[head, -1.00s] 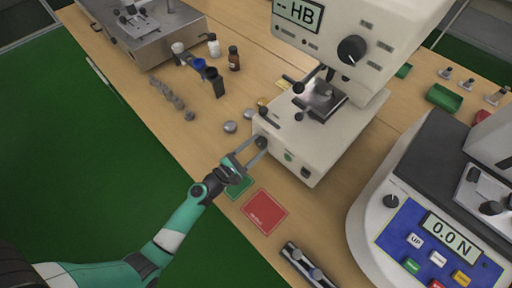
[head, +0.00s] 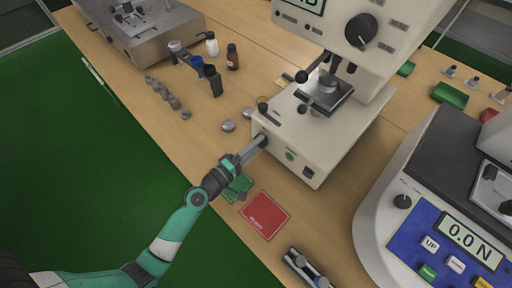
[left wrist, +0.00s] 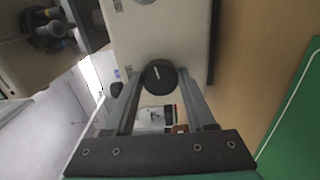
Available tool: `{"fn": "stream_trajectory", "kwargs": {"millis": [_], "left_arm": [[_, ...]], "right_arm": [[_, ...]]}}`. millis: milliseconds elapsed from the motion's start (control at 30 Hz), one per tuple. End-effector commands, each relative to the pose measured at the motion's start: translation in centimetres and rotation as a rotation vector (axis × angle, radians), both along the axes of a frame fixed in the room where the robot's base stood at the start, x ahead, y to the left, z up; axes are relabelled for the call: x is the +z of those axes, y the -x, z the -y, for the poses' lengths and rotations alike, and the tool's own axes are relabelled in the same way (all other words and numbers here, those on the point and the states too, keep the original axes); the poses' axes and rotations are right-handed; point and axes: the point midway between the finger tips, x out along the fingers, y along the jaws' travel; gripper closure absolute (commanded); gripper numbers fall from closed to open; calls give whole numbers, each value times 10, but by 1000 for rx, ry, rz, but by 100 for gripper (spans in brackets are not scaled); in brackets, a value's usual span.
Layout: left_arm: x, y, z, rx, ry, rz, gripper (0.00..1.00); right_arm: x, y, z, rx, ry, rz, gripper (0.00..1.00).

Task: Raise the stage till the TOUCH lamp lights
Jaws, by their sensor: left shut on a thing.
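The white tester (head: 330,135) stands on the bench with its stage (head: 327,92) under the head. A dark round knob (left wrist: 160,77) with a white mark sits on the tester's base, between my left fingers in the left wrist view. My left gripper (head: 262,141) is shut on this knob, and its fingers mostly hide the knob in the head view. A small green round part (head: 290,155) is on the base's front; I cannot tell whether it is a lamp or lit. No TOUCH label is readable. My right gripper is not in view.
A red mat (head: 265,215) and a partly covered green mat (head: 240,184) lie near the bench's front edge. Metal discs (head: 229,126), bottles (head: 232,57) and a black cup (head: 215,87) stand left of the tester. A force tester (head: 440,190) reading 0.0 N stands right.

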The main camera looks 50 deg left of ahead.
Motion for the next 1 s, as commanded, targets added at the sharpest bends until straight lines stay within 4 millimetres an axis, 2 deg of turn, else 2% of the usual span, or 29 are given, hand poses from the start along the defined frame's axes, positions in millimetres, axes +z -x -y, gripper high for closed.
{"fn": "stream_trajectory", "kwargs": {"millis": [200,433,1000], "left_arm": [[-2,0,0,0,-168,-6,100],[-1,0,0,1,-286,-11,100],[-1,0,0,0,-346,-15,100]], "right_arm": [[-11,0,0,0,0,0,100],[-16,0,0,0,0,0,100],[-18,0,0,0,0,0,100]]}}
